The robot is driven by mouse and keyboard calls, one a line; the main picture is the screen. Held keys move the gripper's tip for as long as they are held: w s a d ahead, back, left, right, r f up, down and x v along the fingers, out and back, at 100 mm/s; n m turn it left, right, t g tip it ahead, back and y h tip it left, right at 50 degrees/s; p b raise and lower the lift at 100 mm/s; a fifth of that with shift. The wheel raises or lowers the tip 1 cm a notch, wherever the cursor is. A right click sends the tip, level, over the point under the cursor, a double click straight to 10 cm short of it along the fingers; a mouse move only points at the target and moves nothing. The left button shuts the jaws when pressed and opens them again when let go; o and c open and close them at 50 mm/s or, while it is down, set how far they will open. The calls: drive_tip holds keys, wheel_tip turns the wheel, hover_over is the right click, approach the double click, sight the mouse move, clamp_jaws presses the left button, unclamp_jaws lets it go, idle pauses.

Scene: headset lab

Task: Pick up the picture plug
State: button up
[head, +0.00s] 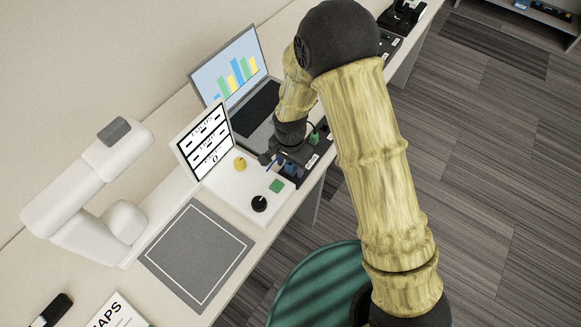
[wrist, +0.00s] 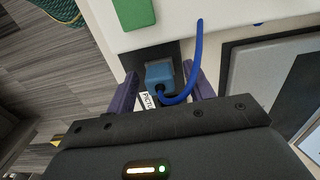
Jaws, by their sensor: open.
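The picture plug (wrist: 159,73) is a small blue block with a curved blue cable (wrist: 197,60). In the wrist view it sits in a dark holder beside a white label that is partly hidden. My gripper (wrist: 160,78) is open, with one purple finger on each side of the plug. I cannot tell whether the fingers touch it. In the head view my gripper (head: 280,163) is low over the dark strip along the table's front edge, and the plug is hard to make out there.
A white panel (head: 229,191) with a yellow knob (head: 239,164), a green block (head: 276,186) and a black knob (head: 259,203) lies close by. An open laptop (head: 227,68) stands behind. A grey mat (head: 197,254) lies empty at front left. A teal round seat (head: 318,287) is below.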

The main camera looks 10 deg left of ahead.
drive_tip(key=shift+c, duration=0.2)
drive_tip(key=c, duration=1)
wheel_tip(320, 180, up, 10)
drive_tip(key=shift+r, duration=0.1)
drive_tip(key=shift+w, duration=0.1)
idle(0.5)
drive_tip(key=w+d+p, duration=0.2)
drive_tip(key=w, duration=0.3)
drive_tip(key=shift+w+d, duration=0.25)
drive_tip(key=shift+w, duration=0.15)
